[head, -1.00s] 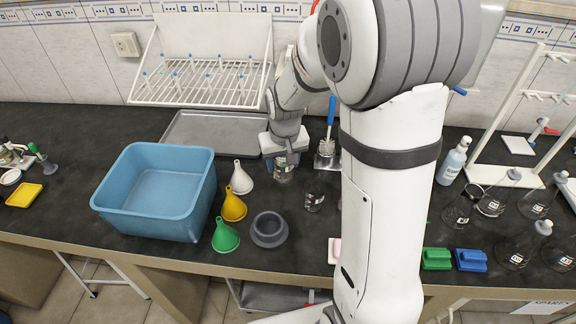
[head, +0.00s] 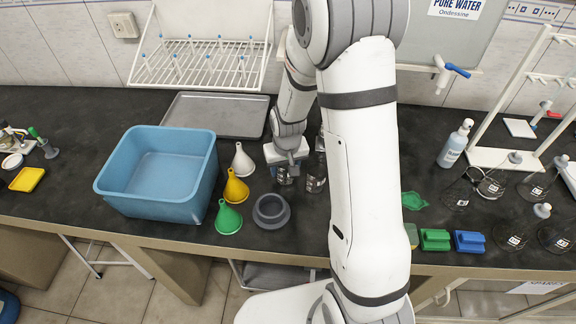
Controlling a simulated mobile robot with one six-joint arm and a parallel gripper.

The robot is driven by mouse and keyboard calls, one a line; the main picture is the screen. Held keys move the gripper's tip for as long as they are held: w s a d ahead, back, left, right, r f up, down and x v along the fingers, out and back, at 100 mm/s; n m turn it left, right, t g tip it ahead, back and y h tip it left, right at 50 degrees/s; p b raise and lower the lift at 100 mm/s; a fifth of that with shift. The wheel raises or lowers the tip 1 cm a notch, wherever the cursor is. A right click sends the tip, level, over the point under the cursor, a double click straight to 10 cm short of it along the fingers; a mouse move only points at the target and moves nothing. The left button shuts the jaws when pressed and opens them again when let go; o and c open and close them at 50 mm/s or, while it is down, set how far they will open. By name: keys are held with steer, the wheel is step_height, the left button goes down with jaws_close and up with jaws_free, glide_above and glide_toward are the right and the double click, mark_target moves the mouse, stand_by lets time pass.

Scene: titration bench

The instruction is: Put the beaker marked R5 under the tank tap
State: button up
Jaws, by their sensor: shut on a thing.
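My gripper (head: 285,165) points down at the bench, right of the white funnel. It is shut on a small clear glass beaker (head: 284,177), partly hidden by the jaws. A second glass beaker (head: 315,182) stands just right of it, close to my arm; no marking is readable on either, so I cannot tell which is R5. The tank (head: 455,32), labelled pure water, is on the back wall at upper right. Its tap (head: 446,74), with a blue lever, sticks out below it, right of my arm.
A blue basin (head: 157,180), white, yellow and green funnels (head: 229,218) and a grey ring (head: 271,210) lie left. A metal tray (head: 217,115) is behind. Right are a wash bottle (head: 454,145), flasks (head: 513,235) and a white stand (head: 490,157).

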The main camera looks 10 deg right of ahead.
steer(key=shift+f, duration=0.2)
steer(key=o, duration=1)
steer(key=shift+r, duration=0.15)
